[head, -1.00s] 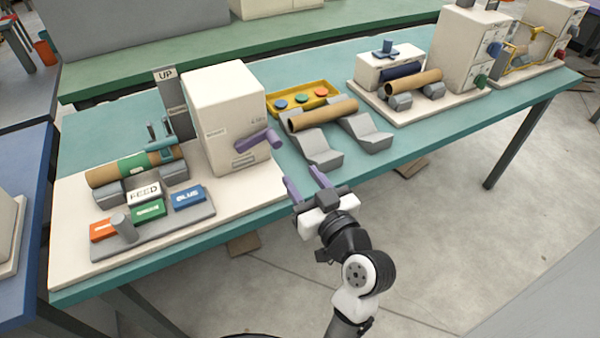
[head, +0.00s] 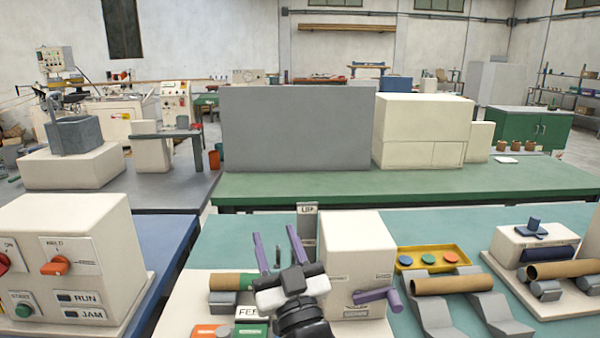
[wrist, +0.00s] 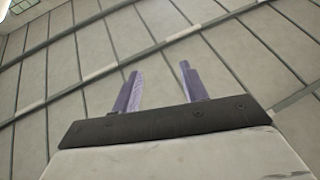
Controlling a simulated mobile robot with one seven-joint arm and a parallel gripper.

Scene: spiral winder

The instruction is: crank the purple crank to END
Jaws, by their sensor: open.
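The purple crank (head: 377,297) sticks out from the front of the cream winder box (head: 352,262), low on its face, its arm reaching to the right. My gripper (head: 278,250) is open and empty, with two purple fingers pointing up. In the head view it shows left of the cream box and overlaps the cardboard tube and the FEED block behind it. In the wrist view the two fingers (wrist: 159,90) stand apart with only the ceiling or upper wall panels beyond. The crank does not show in the wrist view.
An UP sign (head: 307,210) stands beside the box. A yellow tray (head: 434,259) with coloured discs and a cardboard tube (head: 465,284) on grey rests lie to the right. A cream control box (head: 65,262) stands at the left.

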